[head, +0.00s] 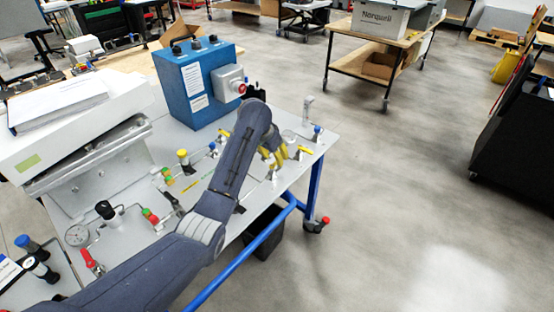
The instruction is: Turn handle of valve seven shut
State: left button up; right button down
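A grey bench panel (240,222) carries several small valves and fittings joined by thin tubes. Yellow-handled valves (304,149) stand near its right end, with another yellow handle (224,133) left of my arm. I cannot read any number, so valve seven cannot be told apart. My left arm comes in from the lower left, reaches over the panel and bends down near its right end. Its far end is beside yellow parts (281,152); I cannot tell which are fingers and which are handle, nor whether they touch. My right gripper is not in view.
A blue box (196,82) with a grey housing and red knob stands at the panel's back. A white instrument (75,118) fills the left side. A red-handled valve (91,262) and a gauge (77,235) sit at the lower left.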

pick_arm(q)
jog(key=shift+x, duration=1.35)
jog(key=shift+c, duration=0.2)
grip_shut()
